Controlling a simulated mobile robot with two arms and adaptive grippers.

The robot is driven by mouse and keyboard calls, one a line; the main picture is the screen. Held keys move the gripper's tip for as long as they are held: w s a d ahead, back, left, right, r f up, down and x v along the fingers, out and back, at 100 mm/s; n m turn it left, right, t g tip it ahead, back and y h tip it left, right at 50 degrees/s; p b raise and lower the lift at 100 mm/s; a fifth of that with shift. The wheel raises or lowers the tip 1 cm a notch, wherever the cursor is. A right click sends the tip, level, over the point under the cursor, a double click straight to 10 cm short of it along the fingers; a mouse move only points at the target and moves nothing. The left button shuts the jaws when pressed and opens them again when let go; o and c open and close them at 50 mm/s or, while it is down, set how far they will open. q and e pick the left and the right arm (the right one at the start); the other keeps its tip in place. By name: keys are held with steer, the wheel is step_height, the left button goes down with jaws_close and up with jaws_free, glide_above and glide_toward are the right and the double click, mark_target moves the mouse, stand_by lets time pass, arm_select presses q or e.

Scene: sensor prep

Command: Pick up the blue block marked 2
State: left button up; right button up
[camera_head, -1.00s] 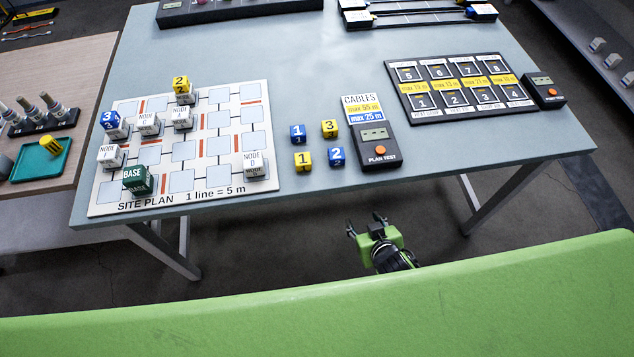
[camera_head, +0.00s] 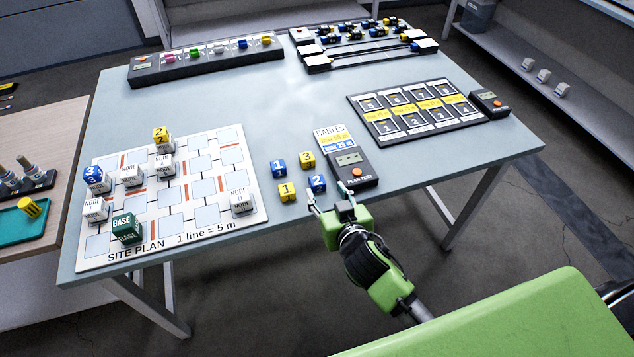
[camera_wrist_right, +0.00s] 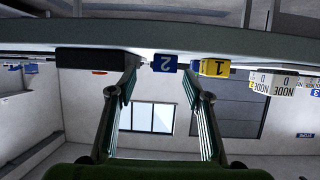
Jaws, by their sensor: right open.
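The blue block marked 2 (camera_head: 317,183) sits near the front edge of the table, right of the yellow block marked 1 (camera_head: 287,192). In the right wrist view the blue block (camera_wrist_right: 165,63) shows upside down, ahead and between the two fingers. My right gripper (camera_head: 330,192) is open and empty at the front edge, just short of the block, its fingers pointing at it. The right wrist view shows the open fingers (camera_wrist_right: 160,90) on either side with a gap between. My left gripper is in neither view.
A blue block marked 1 (camera_head: 278,167) and a yellow block marked 3 (camera_head: 307,159) stand just behind. The black plan test box (camera_head: 358,181) is close on the right. The site plan board (camera_head: 205,232) with several blocks lies to the left.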

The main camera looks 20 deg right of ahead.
mark_target(319, 185)
steer(key=shift+a+p+x, duration=0.2)
steer(key=shift+p+x, duration=0.05)
steer(key=shift+x, duration=1.15)
steer(key=shift+a+p+x, duration=0.2)
steer(key=shift+a+x, duration=0.05)
steer(key=shift+x, duration=1.2)
steer(key=shift+r, duration=0.2)
steer(key=c, duration=1.1)
